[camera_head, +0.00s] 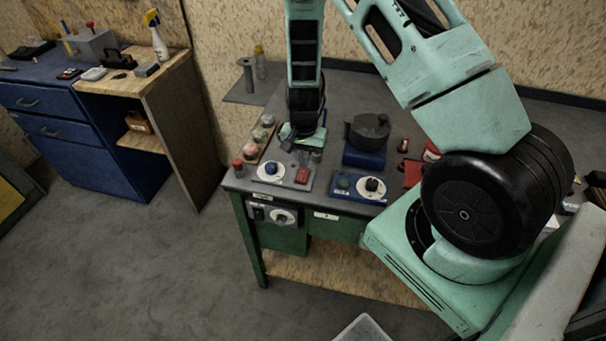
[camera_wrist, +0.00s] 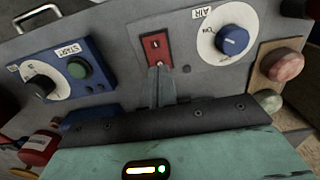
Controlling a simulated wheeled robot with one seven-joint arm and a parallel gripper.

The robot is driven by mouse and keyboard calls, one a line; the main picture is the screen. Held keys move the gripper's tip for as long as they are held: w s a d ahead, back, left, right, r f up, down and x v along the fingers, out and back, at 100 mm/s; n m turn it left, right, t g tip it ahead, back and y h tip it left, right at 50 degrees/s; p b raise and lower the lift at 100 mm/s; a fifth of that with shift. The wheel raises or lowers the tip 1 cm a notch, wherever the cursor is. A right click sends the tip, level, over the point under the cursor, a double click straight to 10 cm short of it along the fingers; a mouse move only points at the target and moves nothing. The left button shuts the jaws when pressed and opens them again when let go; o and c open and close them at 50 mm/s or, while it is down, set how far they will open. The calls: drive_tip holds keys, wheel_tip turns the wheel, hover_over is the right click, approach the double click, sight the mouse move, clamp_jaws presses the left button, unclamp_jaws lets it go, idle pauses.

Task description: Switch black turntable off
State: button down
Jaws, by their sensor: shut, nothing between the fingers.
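A black round turntable (camera_head: 369,128) sits on a blue base on the grey workbench. In front of it is a blue control box (camera_head: 345,188) with a green button and a black knob on a white dial. The wrist view shows this box (camera_wrist: 97,88), the green button (camera_wrist: 77,68) marked START and the black knob (camera_wrist: 40,86). My gripper (camera_head: 303,158) is shut and empty, pointing down over the grey panel left of the blue box. In the wrist view its fingertips (camera_wrist: 160,70) are at the lower edge of a red switch (camera_wrist: 156,45); I cannot tell whether they touch it.
The grey panel (camera_head: 257,181) carries a blue knob (camera_wrist: 233,40) on a dial marked AIR. A wooden strip with several round buttons (camera_head: 262,135) lies to its left. A red object (camera_head: 413,173) is right of the turntable. A blue cabinet (camera_head: 110,150) stands far left, across open floor.

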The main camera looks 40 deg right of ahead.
sight(304, 171)
drive_tip(key=shift+f+b, duration=0.75)
drive_tip(key=shift+f, duration=0.25)
idle(0.3)
drive_tip(key=shift+r, duration=0.1)
drive_tip(key=shift+r+p, duration=2.85)
drive_tip(key=shift+r, duration=0.65)
